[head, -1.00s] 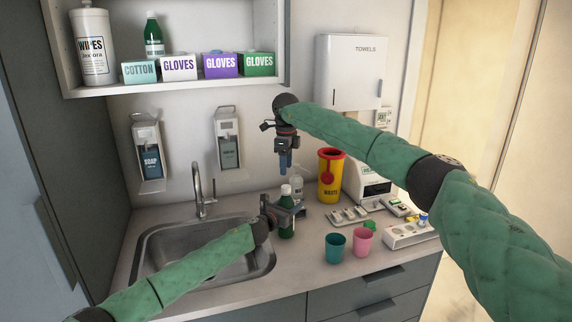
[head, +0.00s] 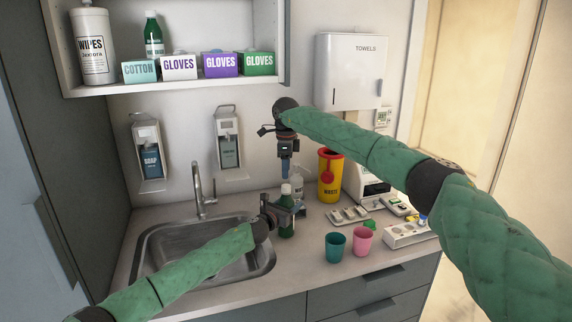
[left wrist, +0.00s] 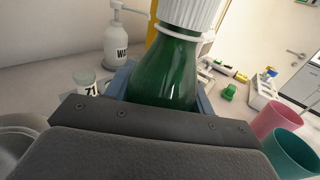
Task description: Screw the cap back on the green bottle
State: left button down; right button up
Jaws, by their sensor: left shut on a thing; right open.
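The green bottle (head: 287,225) stands upright on the counter by the sink's right edge. Its white ribbed cap (left wrist: 192,12) sits on the neck above a white ring; I cannot tell how tight it is. The cap also shows in the head view (head: 286,189). My left gripper (head: 285,212) is shut around the bottle's body, its blue fingers on both sides in the left wrist view. My right gripper (head: 286,172) points down just above the cap, apart from it, open and empty. Its fingers are seen nearly edge-on.
The sink (head: 205,255) lies left of the bottle. A white pump bottle (left wrist: 116,42) stands close behind. A yellow waste bin (head: 330,178), teal cup (head: 335,246), pink cup (head: 363,239) and small green object (head: 370,224) are to the right.

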aim_at(286, 186)
notch_tip(286, 186, down, 6)
jog(key=shift+f, duration=0.25)
jog(key=shift+c, duration=0.5)
jog(key=c, duration=0.9)
jog(key=m, duration=0.5)
jog(key=shift+m, duration=0.4)
jog(key=m, duration=0.5)
jog(key=o, duration=1.1)
jog(key=shift+c, duration=0.2)
